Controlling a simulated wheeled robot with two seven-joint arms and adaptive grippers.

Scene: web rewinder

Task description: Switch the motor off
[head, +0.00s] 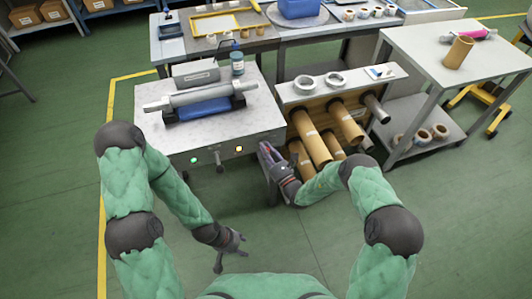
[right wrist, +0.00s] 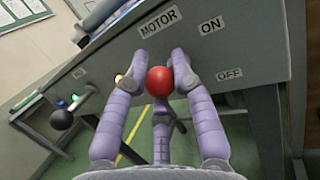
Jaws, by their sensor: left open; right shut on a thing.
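The red ball knob (right wrist: 158,82) of the motor switch sits between the fingers of my right gripper (right wrist: 169,70), which is shut on it. The MOTOR label (right wrist: 161,21), ON label (right wrist: 211,25) and OFF label (right wrist: 229,74) are on the grey panel beside it. The switch's lever is mostly hidden, so I cannot tell its position. In the head view my right gripper (head: 267,150) is at the right front corner of the rewinder (head: 240,117). My left gripper (head: 230,257) is open and empty, low in front of the machine, over the floor.
A black knob (right wrist: 62,119) sticks out of the same panel; a green lamp (head: 194,161) and a yellow lamp (head: 239,149) are lit. A rack of cardboard tubes (head: 312,139) stands close right of my right gripper. The green floor in front is clear.

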